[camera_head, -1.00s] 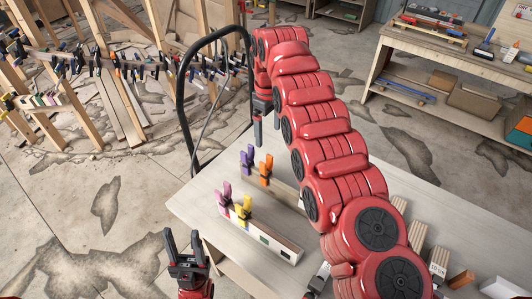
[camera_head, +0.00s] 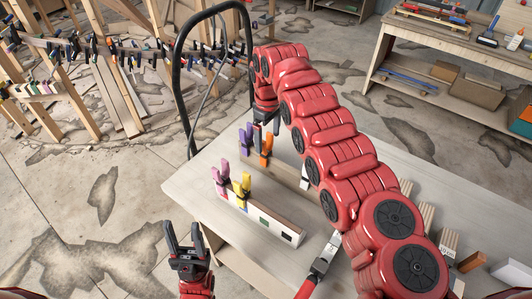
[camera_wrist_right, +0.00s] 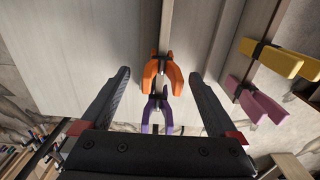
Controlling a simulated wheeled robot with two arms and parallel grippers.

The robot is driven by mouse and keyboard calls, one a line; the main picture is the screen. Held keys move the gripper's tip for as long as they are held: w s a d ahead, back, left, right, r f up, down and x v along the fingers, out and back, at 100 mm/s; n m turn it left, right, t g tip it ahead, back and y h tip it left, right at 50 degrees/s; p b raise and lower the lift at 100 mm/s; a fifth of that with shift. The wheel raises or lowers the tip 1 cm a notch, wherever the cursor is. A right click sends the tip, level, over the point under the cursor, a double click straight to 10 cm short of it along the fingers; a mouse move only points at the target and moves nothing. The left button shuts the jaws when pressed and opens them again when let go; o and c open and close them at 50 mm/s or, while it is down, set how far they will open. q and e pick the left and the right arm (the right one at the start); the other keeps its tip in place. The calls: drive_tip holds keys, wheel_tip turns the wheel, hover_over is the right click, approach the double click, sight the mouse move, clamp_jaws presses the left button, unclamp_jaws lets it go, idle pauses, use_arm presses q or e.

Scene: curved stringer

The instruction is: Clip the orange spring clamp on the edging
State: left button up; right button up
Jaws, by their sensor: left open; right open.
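The orange spring clamp (camera_head: 266,145) is clipped on a low upright board (camera_head: 287,173) on the table, handles up. My right gripper (camera_head: 266,126) is open above it, and its arm hides part of the view. In the right wrist view the orange clamp (camera_wrist_right: 163,75) lies between the open fingers (camera_wrist_right: 160,76), with a gap on both sides. A purple clamp (camera_wrist_right: 156,110) is beside it, nearer the palm. My left gripper (camera_head: 183,230) is open and empty, left of the table's front edge. A curved wooden strip with many clamps, perhaps the edging (camera_head: 150,66), runs along the back left.
A pink clamp (camera_head: 220,175) and a yellow clamp (camera_head: 242,185) sit on a nearer white block (camera_head: 270,226). A black bent tube (camera_head: 180,90) rises behind the table (camera_head: 190,178). A workbench (camera_head: 440,40) stands at the back right.

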sight(267, 149)
drive_tip(key=shift+f+p, duration=0.2)
drive_tip(key=shift+p, duration=0.1)
drive_tip(key=f+p, duration=0.1)
drive_tip(key=f, duration=0.1)
drive_tip(key=f+p, duration=0.2)
drive_tip(key=shift+s+a+f, duration=0.1)
drive_tip(key=shift+s+f, duration=0.05)
drive_tip(key=shift+s, duration=0.05)
drive_tip(key=shift+f, duration=0.25)
drive_tip(key=shift+w, duration=0.1)
drive_tip(key=shift+c, duration=0.3)
clamp_jaws()
